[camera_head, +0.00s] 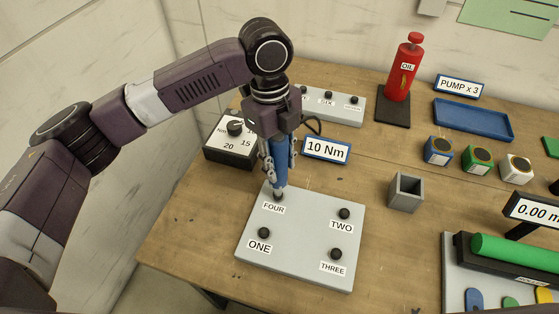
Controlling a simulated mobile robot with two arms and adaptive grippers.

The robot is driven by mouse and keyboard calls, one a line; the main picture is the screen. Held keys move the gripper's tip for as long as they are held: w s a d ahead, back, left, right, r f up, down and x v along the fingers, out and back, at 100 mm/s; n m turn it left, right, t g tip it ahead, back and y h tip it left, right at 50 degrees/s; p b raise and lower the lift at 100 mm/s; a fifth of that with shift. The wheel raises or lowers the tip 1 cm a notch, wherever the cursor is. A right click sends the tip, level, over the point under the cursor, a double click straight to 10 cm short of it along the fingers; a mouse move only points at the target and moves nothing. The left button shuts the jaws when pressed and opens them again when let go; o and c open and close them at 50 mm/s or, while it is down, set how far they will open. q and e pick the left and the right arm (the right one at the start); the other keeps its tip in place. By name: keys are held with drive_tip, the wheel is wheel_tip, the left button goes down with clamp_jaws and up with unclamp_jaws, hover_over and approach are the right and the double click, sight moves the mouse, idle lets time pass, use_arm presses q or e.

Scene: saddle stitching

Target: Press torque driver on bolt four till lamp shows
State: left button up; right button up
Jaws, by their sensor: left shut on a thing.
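My left gripper (278,154) comes down from above and is shut on the blue torque driver (281,166). The driver stands nearly upright, and its tip is at bolt FOUR (278,196) on the grey plate (299,232). Whether the tip presses on the bolt head or only hovers there, I cannot tell. Bolts ONE (264,232), TWO (344,213) and THREE (336,254) show as dark heads on the plate. A sign reads 10 Nm (327,149). I see no lit lamp. My right gripper is out of view.
A dial box (231,152) with torque numbers stands left behind the driver. A grey box with buttons (340,106) is at the back.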

sight(279, 137)
use_arm(q)
drive_tip(key=shift+s+f+p, duration=0.15)
drive_tip(key=shift+f+p, duration=0.1)
drive_tip(key=shift+p, duration=0.25)
idle(1.2)
drive_tip(key=shift+r, duration=0.1)
wheel_tip(279, 137, up, 2)
drive_tip(key=p, duration=0.2)
drive_tip(key=shift+p, duration=0.3)
drive_tip(key=r+p, duration=0.4)
drive_tip(key=shift+w+r+p, duration=0.2)
drive_tip(key=shift+p, duration=0.15)
drive_tip(key=shift+f, duration=0.1)
